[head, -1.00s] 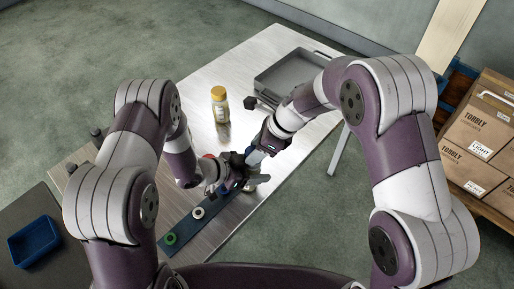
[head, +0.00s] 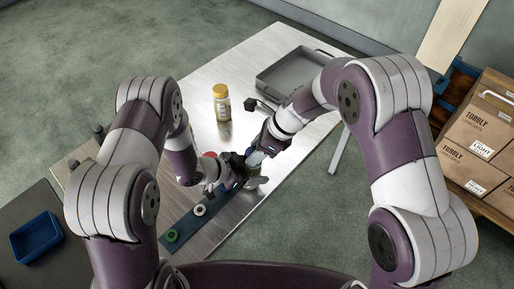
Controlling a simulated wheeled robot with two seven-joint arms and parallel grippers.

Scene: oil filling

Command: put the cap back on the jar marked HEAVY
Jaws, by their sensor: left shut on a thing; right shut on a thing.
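My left gripper (head: 238,171) and my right gripper (head: 257,158) are close together over the front part of the metal table. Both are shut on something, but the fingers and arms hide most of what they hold. A pale, greyish thing (head: 257,182) shows just below the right gripper; it may be a jar, but I cannot tell. I cannot make out a cap in the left gripper. A jar with a yellow cap (head: 221,102) stands upright farther back. Its label is too small to read, and no HEAVY marking is legible.
A blue strip (head: 184,223) on the table (head: 218,236) bears a green ring-like piece (head: 172,235) and a white one (head: 199,210). A red piece (head: 209,155) shows behind the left gripper. A grey tray (head: 268,83) stands at the back. Boxes (head: 477,135) stand off right.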

